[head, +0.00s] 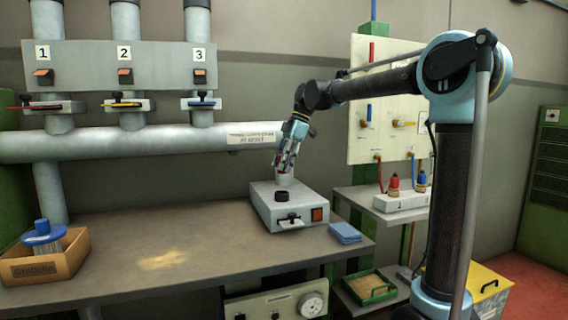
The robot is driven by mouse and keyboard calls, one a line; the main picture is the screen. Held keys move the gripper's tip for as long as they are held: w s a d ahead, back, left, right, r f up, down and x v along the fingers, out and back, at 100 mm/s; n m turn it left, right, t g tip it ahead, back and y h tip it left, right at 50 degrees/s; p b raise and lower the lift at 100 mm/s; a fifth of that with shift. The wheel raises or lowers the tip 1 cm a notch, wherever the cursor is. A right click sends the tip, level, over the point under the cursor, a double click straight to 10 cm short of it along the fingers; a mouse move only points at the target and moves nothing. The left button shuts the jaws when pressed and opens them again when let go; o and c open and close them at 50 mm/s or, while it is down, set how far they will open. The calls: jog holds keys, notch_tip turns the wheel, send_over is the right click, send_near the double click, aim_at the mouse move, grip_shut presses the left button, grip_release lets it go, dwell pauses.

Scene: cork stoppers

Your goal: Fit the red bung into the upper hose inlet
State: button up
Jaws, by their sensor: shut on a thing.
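My gripper (286,163) points down over the grey box (306,208) on the bench. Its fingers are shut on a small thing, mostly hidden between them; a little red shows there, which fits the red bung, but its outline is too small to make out. Just below the fingertips a short pale upright stub (285,180) stands at the back of the box top. A dark round fitting (281,196) sits in front of it. I cannot tell which of these is the upper hose inlet, or whether the held thing touches the stub.
A blue pad (345,233) lies right of the box. A cardboard box (45,262) with a blue-topped spool (43,233) stands at the bench's left. Pipes (150,143) run behind. The bench middle is clear.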

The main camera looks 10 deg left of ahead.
jog(key=shift+s+a+f, duration=0.1)
jog(key=shift+f, duration=1.45)
jog(key=shift+s+a+f, duration=0.1)
jog(key=shift+f, duration=1.4)
jog(key=shift+d+f, duration=0.15)
jog(key=shift+f, duration=0.8)
dwell(0.8)
jog(key=o, duration=1.1)
jog(key=shift+f, duration=0.1)
jog(key=shift+o, duration=0.2)
jog(key=shift+r, duration=0.2)
jog(key=v, duration=1.1)
jog(key=shift+w+r, duration=0.2)
jog(key=shift+r, duration=0.1)
jog(key=shift+d, duration=0.1)
